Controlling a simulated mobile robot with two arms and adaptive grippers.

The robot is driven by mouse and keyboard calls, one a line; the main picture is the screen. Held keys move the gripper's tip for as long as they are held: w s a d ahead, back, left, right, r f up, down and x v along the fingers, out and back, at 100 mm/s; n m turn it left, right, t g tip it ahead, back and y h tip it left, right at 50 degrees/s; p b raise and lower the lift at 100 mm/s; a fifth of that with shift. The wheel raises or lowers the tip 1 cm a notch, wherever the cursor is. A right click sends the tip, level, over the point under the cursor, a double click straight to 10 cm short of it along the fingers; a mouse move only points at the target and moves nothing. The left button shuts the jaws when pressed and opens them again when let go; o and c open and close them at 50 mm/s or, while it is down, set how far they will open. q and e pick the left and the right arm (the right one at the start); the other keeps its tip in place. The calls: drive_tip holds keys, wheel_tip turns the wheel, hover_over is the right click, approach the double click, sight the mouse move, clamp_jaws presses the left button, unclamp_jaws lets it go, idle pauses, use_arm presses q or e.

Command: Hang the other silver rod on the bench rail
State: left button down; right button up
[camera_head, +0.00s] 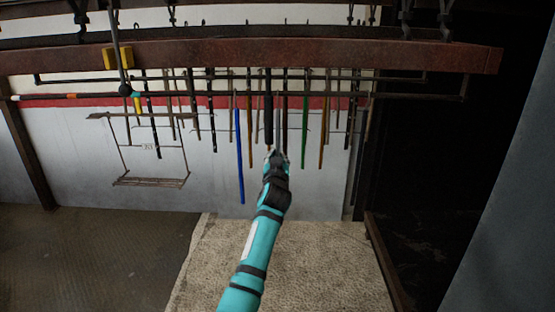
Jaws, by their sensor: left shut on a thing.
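My left gripper (277,154) is at the middle of the head view and is shut on a grey, silver-looking rod (277,116). The rod stands upright above the fingers, and its upper end reaches the dark horizontal rail (400,97). I cannot tell whether it is hooked on the rail or only in front of it. Several other rods hang there, among them a blue rod (239,150) to the left and a green rod (305,140) to the right. My right gripper is not in view.
A thick red-brown beam (250,57) crosses above the rods. A yellow block (117,58) is on it at the left. A wire rack (150,182) hangs lower left. A pale rough surface (290,265) lies below my arm. The floor at the left is clear.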

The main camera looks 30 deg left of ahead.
sight(278, 149)
use_arm(q)
drive_tip(key=shift+r, duration=0.1)
drive_tip(key=shift+s+d+r+p, duration=0.1)
drive_tip(key=shift+s+r+p, duration=0.05)
drive_tip(key=shift+r+p, duration=0.5)
drive_tip(key=shift+r, duration=0.1)
drive_tip(key=shift+r, duration=0.15)
drive_tip(key=shift+s+d+r+p, duration=0.25)
drive_tip(key=shift+s+r+p, duration=0.15)
drive_tip(key=shift+p, duration=0.3)
